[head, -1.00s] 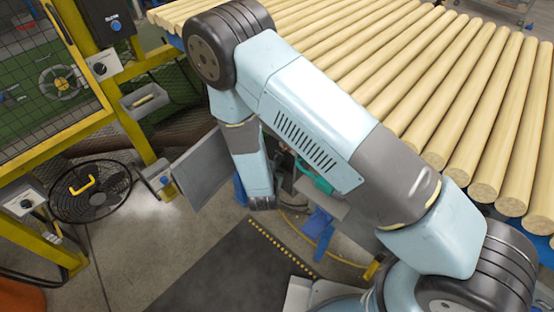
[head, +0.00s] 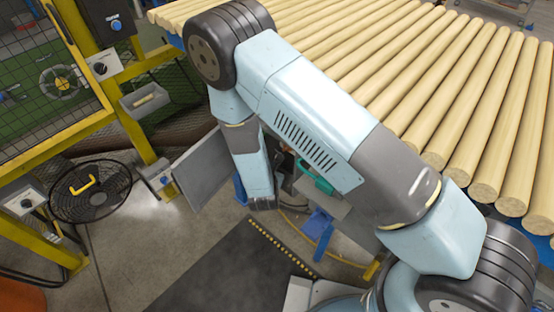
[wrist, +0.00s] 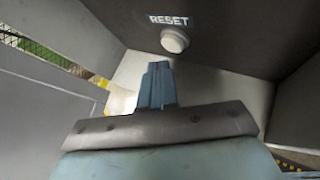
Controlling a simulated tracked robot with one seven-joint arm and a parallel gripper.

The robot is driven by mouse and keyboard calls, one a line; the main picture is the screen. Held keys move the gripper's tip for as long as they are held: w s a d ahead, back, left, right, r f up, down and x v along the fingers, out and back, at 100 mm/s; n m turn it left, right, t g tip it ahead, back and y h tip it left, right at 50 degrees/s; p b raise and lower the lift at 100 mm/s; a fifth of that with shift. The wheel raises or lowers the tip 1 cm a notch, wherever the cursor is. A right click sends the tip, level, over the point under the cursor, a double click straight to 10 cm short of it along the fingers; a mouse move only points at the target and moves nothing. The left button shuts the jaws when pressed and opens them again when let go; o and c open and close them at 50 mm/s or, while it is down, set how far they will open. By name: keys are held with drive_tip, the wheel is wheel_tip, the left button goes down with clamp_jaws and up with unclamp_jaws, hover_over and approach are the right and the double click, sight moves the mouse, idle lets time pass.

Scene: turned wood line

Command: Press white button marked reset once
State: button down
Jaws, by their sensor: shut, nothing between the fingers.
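A round white button (wrist: 175,40) sits on a dark panel (wrist: 235,35) in the wrist view, under a white label reading RESET (wrist: 168,20). My gripper (wrist: 157,68) is shut and empty, its fingertips just below and a little left of the button in the picture. A small gap shows between tips and button; whether they touch cannot be told for sure. In the head view my gripper is hidden below my wrist, and the button is not visible there.
A grey panel (head: 202,172) stands beside my wrist in the head view. A row of wooden rollers (head: 450,75) fills the upper right. A black fan (head: 90,190) and yellow frame posts (head: 130,125) stand at left. A dark mat (head: 225,265) lies on the floor.

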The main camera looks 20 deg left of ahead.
drive_tip(key=shift+w, duration=0.1)
idle(0.6)
drive_tip(key=shift+w+d, duration=0.2)
drive_tip(key=shift+w, duration=0.05)
drive_tip(key=shift+w+d, duration=0.2)
drive_tip(key=shift+w, duration=0.15)
idle(0.8)
drive_tip(key=shift+s+a, duration=0.1)
drive_tip(key=shift+s, duration=0.05)
drive_tip(key=shift+s+a, duration=0.25)
drive_tip(key=shift+s, duration=0.3)
drive_tip(key=shift+s+a, duration=0.1)
drive_tip(key=shift+s+a, duration=0.35)
drive_tip(key=shift+s, duration=0.35)
drive_tip(key=shift+s+a, duration=0.4)
drive_tip(key=shift+s, duration=0.35)
drive_tip(key=shift+s+a, duration=0.35)
drive_tip(key=shift+s, duration=0.35)
